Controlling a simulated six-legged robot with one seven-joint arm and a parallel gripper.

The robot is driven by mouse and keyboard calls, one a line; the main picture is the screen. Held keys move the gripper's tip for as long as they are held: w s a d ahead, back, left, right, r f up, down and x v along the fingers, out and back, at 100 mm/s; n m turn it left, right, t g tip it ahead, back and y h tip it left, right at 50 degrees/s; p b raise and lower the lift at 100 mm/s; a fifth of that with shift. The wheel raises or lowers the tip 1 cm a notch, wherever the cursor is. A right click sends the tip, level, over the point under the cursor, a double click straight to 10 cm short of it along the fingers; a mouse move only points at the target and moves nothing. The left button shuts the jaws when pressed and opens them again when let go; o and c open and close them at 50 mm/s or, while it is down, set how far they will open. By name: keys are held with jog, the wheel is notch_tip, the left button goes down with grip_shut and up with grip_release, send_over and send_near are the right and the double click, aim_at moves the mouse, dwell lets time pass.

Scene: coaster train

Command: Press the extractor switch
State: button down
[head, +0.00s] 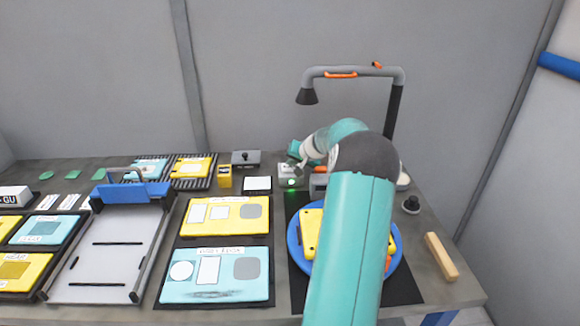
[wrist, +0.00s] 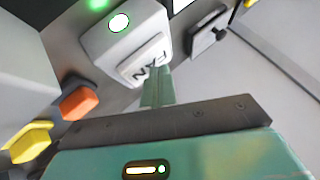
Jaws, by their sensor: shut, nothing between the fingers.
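The extractor switch is a pale grey box (head: 290,183) at the back of the bench. In the wrist view the box (wrist: 112,45) has a plate marked FAN (wrist: 146,66) and a round green light, which is lit. A green glow shows beside it. My gripper (wrist: 158,78) is shut and empty, its fingertips at the edge of the FAN plate. I cannot tell whether they touch it. In the head view my gripper (head: 299,167) is over the box, partly hidden by my arm.
The extractor pipe (head: 345,72) with its black nozzle (head: 307,96) rises behind my arm. A blue round tray (head: 294,236) lies under my arm.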

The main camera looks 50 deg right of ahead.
aim_at(293, 168)
jog(key=shift+f, duration=0.15)
jog(key=shift+r, duration=0.8)
jog(key=shift+r, duration=0.1)
jog(key=shift+r, duration=2.9)
